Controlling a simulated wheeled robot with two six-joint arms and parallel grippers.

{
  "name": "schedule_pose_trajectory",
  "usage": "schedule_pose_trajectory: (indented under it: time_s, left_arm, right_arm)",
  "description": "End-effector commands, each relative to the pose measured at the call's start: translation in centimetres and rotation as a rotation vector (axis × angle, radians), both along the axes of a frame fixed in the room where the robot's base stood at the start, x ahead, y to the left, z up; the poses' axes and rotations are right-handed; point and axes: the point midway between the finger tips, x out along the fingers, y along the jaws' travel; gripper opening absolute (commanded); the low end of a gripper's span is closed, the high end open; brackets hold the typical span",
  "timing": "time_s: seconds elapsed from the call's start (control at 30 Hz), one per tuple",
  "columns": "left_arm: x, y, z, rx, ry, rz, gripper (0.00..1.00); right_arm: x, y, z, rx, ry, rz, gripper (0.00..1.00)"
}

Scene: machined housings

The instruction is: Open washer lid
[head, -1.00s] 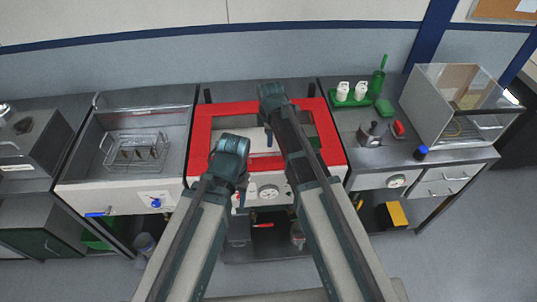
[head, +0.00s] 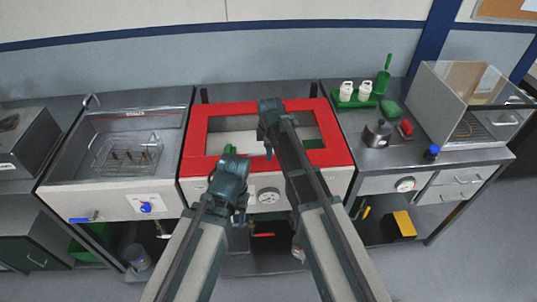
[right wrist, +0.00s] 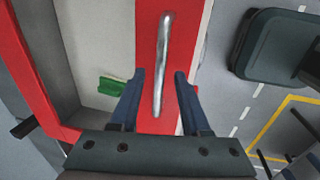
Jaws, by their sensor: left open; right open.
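The washer lid (head: 195,140) is a red frame around a window, lying flat and closed in the head view. In the right wrist view its red rim (right wrist: 155,118) carries a straight metal bar handle (right wrist: 163,50). My right gripper (right wrist: 157,78) is open, its two blue fingers on either side of the handle's lower part; I cannot tell whether they touch it. In the head view my right gripper (head: 268,152) hangs over the lid, and the handle is not visible. My left gripper (head: 239,216) is low in front of the washer, open, its fingers hard to make out.
A sink with a wire basket (head: 127,155) is on the left. A round gauge (head: 268,196) is on the washer front.

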Motion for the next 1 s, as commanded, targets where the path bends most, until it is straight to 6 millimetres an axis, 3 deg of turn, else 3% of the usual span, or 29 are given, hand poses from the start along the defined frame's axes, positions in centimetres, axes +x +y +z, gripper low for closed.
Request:
schedule_pose_trajectory:
  time_s: [0.17, 0.43, 1.0]
  left_arm:
    - [0.0, 0.01, 0.07, 0.0, 0.0, 0.0, 0.5]
    - [0.0, 0.01, 0.07, 0.0, 0.0, 0.0, 0.5]
    - [0.0, 0.0, 0.06, 0.0, 0.0, 0.0, 0.5]
  right_arm:
    - [0.0, -0.01, 0.07, 0.0, 0.0, 0.0, 0.47]
    - [-0.01, -0.01, 0.07, 0.0, 0.0, 0.0, 0.0]
    - [-0.01, 0.0, 0.07, 0.0, 0.0, 0.0, 0.0]
